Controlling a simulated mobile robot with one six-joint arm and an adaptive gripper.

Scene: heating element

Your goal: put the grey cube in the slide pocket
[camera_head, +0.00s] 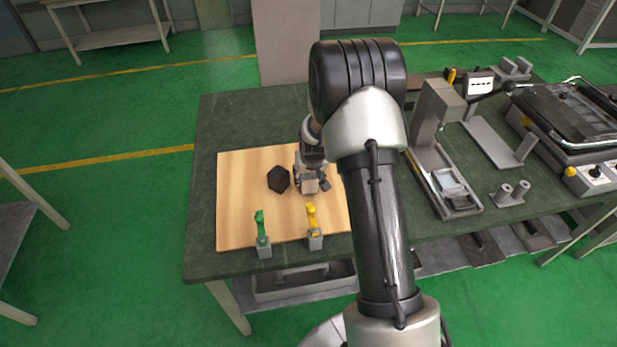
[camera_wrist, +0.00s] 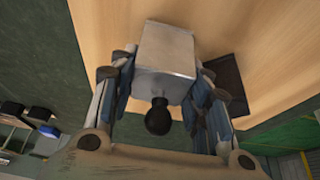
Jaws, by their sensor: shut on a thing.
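The grey cube (camera_head: 310,186) is between the fingers of my gripper (camera_head: 311,182), over the wooden board. The wrist view shows the grey cube (camera_wrist: 166,50) up close, with a round black knob on it. My gripper (camera_wrist: 160,85) is shut on the cube, one finger on each side. I cannot tell whether the cube touches the board or hangs just above it. A grey device with a long slide (camera_head: 440,185) stands right of my arm. It has a pale, clear-looking part near its front end, and I cannot make out the pocket clearly.
A dark block (camera_head: 279,179) lies left of my gripper on the wooden board (camera_head: 235,205). A green lever clamp (camera_head: 262,235) and a yellow one (camera_head: 314,228) stand at the board's front edge. Grey twin posts (camera_head: 514,192) and a large black machine (camera_head: 570,115) are to the right.

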